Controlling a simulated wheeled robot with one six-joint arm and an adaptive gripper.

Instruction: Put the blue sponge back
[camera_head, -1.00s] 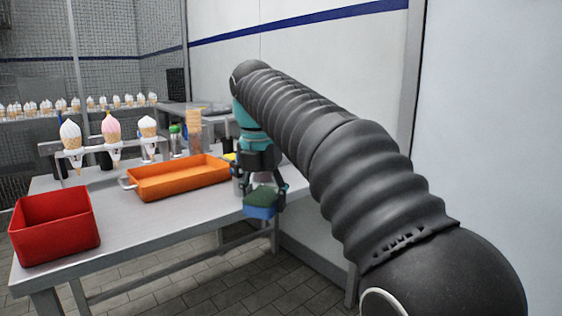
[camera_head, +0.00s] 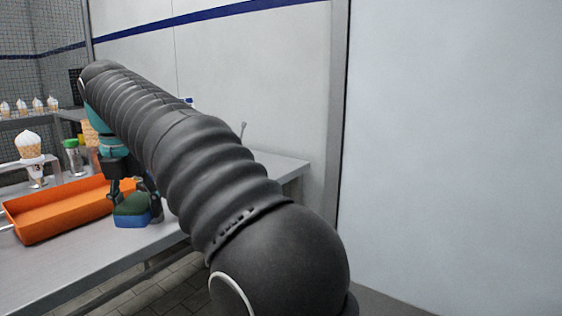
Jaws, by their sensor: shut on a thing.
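The blue sponge (camera_head: 133,219), with a dark green top layer, is in my gripper (camera_head: 137,200) at the left of the head view. My gripper points down and is shut on the sponge, one finger at each side of it. The sponge shows in front of the orange tray's right end, over the metal table (camera_head: 95,262). I cannot tell whether it touches the table top. My arm hides part of the table to the right.
The orange tray (camera_head: 60,208) lies left of my gripper. Behind it stand a green-capped shaker (camera_head: 72,157) and a cone in a holder (camera_head: 29,147). More cones (camera_head: 38,104) line a back shelf. The right table end (camera_head: 285,168) looks mostly clear beside a white wall.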

